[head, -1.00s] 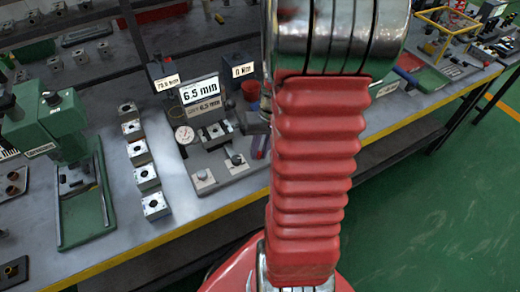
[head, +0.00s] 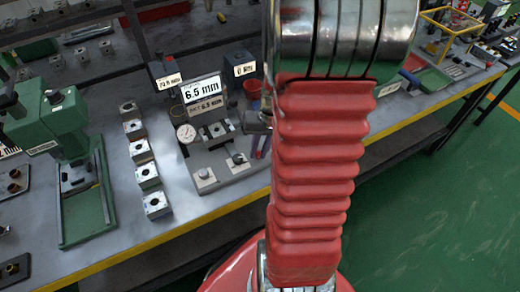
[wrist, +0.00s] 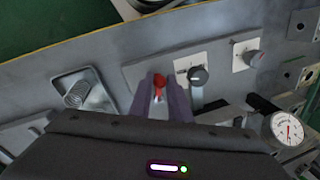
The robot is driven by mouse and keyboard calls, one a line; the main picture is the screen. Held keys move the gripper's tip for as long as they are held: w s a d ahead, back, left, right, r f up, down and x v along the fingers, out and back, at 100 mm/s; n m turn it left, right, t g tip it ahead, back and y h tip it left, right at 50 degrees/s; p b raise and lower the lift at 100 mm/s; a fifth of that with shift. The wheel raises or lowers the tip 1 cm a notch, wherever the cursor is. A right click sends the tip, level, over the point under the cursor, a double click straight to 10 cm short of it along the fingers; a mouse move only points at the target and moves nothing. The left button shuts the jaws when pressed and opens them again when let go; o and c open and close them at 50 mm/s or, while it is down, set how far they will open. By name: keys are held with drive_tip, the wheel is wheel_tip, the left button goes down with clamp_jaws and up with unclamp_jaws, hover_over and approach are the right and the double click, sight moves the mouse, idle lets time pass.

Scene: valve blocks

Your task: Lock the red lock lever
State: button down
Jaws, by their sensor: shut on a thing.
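The red lock lever (wrist: 159,80) shows in the wrist view, its red knob between the tips of my gripper's two purple fingers. My gripper (wrist: 159,98) is shut on the lever, with a finger on either side of it. In the head view my arm hides the lever, and only a small part of a gripper finger shows low beside the arm, near the fixture.
A dial gauge (wrist: 287,130) is at lower right. A spring in a tray (wrist: 97,97) lies left. A display reads 6.5 mm (head: 202,90).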

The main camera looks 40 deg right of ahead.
drive_tip(key=c, duration=1.7)
unclamp_jaws()
drive_tip(key=shift+o, duration=0.2)
wheel_tip(320, 180, up, 14)
drive_tip(key=s+d, duration=0.1)
drive_tip(key=d, duration=0.1)
drive_tip(key=shift+s+f, duration=0.25)
drive_tip(key=shift+s, duration=0.05)
drive_tip(key=s+a+r+n+t+h, duration=0.1)
drive_tip(key=a+r+n+t, duration=0.1)
drive_tip(key=a, duration=1)
drive_tip(key=s+a+r+n+t, duration=0.1)
drive_tip(key=a+r+n, duration=0.4)
drive_tip(key=a, duration=0.7)
drive_tip(key=shift+s+a+r+n+t+h, duration=0.2)
drive_tip(key=shift+a+r+n+t+h, duration=0.15)
drive_tip(key=shift+r+t, duration=0.3)
